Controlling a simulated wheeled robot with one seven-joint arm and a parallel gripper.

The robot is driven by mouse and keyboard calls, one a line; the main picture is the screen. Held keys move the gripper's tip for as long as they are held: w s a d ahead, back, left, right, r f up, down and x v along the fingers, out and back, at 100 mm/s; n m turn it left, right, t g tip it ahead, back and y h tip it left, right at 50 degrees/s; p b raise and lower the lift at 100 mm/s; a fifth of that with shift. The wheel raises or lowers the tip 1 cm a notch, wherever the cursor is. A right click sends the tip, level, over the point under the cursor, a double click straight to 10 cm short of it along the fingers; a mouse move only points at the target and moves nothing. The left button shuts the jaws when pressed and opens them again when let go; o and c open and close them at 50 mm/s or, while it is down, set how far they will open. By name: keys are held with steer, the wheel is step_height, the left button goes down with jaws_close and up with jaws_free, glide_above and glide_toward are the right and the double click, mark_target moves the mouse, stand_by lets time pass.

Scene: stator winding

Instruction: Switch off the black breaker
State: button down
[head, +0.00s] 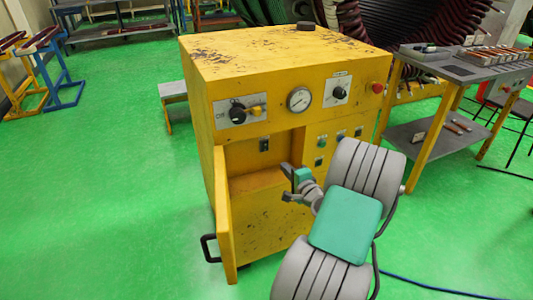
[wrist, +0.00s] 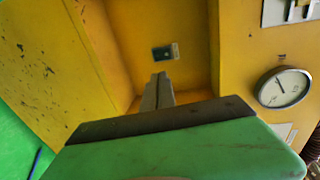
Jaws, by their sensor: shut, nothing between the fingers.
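The black breaker (head: 264,145) is a small dark block on the back wall of the open compartment in the yellow cabinet (head: 225,75). It also shows in the wrist view (wrist: 165,52), just beyond my fingertips, with a pale patch on its face. Its lever position is too small to tell. My gripper (head: 287,182) is shut and empty, in front of the compartment, to the lower right of the breaker in the head view. In the wrist view my gripper (wrist: 160,80) points toward the breaker, with a visible gap between them.
The compartment door (head: 224,215) stands open on the left. A black rotary knob (head: 237,113), a gauge (head: 299,99) and a red button (head: 377,88) sit on the cabinet front. A workbench (head: 465,65) stands at right.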

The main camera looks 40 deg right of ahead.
mark_target(267, 145)
steer(key=shift+s+r, duration=0.1)
steer(key=x, duration=0.8)
steer(key=r+x, duration=0.1)
steer(key=x, duration=0.4)
steer(key=shift+f, duration=0.1)
steer(key=shift+w+d, duration=0.2)
steer(key=shift+w, duration=0.3)
steer(key=shift+d, duration=0.1)
